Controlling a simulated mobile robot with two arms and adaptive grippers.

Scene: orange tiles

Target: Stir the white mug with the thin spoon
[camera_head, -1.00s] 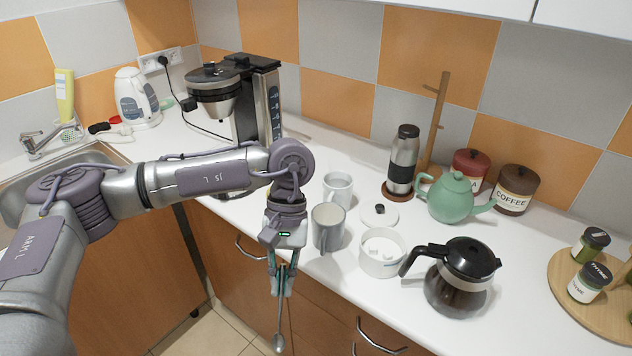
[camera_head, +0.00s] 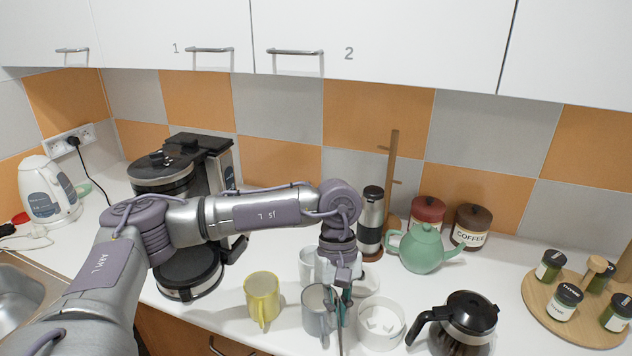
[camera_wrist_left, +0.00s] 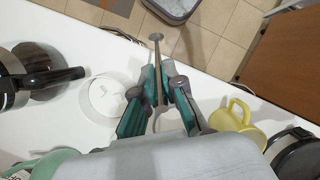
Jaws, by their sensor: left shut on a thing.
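The white mug (camera_head: 307,268) stands upright on the counter, partly hidden behind my left arm's wrist and a grey mug (camera_head: 317,312). My left gripper (camera_head: 342,312) points down in front of the right side of the grey mug in the head view. It is shut on the thin spoon (camera_head: 341,344), whose lower end runs out of the head view. In the left wrist view the spoon (camera_wrist_left: 157,55) sticks out past the fingertips (camera_wrist_left: 160,95), with its bowl seen over the floor beyond the counter edge. My right gripper is not in view.
A yellow mug (camera_head: 262,294) stands left of the grey mug. A white pot with sugar cubes (camera_head: 380,324) and a glass coffee jug (camera_head: 465,322) stand close on the right. Behind are a green teapot (camera_head: 422,250) and a steel flask (camera_head: 370,225).

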